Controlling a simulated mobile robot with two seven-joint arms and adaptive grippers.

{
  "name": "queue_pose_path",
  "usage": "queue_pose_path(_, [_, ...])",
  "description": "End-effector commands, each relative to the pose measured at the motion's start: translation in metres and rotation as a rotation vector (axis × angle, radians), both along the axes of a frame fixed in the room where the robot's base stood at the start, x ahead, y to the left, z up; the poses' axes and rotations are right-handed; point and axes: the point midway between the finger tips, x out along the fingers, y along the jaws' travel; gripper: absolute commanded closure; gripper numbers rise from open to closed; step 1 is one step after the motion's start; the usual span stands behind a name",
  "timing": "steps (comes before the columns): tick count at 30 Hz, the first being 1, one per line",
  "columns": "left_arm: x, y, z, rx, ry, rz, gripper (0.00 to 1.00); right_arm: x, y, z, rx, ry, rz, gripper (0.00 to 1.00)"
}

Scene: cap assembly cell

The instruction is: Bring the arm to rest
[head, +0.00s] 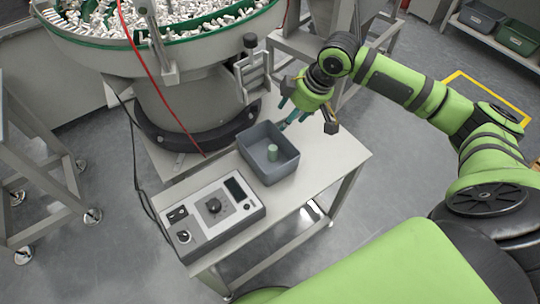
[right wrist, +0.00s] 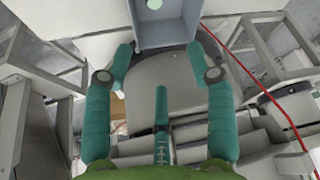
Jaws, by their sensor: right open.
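My right arm (head: 405,85) reaches in from the right in the head view. Its gripper (head: 288,116) is above the table, just beyond the far right side of a grey bin (head: 262,175). In the right wrist view the teal fingers (right wrist: 159,62) are spread wide with nothing between them. A pale green cylinder (head: 272,152) stands upright in the bin, apart from the gripper. The bin (right wrist: 168,36) and part of the cylinder (right wrist: 154,4) show at the top of the right wrist view. My left gripper is not in view.
A control box (head: 213,215) with knobs sits on the table (head: 335,158) left of the bin. A bowl feeder (head: 185,70) full of small white parts stands behind it, with a red cable (head: 150,75) hanging down. The table's right end is clear.

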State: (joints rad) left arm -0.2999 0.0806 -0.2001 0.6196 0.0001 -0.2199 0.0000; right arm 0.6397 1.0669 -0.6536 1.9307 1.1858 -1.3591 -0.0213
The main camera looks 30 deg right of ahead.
Motion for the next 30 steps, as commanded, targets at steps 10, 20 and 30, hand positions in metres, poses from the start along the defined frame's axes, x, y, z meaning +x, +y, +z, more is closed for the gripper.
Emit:
queue_pose_path(10, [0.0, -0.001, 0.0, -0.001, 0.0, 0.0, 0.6, -0.007, -0.004, 0.019, -0.001, 0.001, 0.001, 0.44])
queue_pose_path(20, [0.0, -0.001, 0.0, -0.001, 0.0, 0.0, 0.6, -0.007, -0.004, 0.019, 0.0, 0.0, 0.0, 0.44])
queue_pose_path(30, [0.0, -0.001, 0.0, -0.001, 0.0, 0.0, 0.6, -0.043, 0.068, -0.049, 0.019, 0.002, 0.094, 0.44])
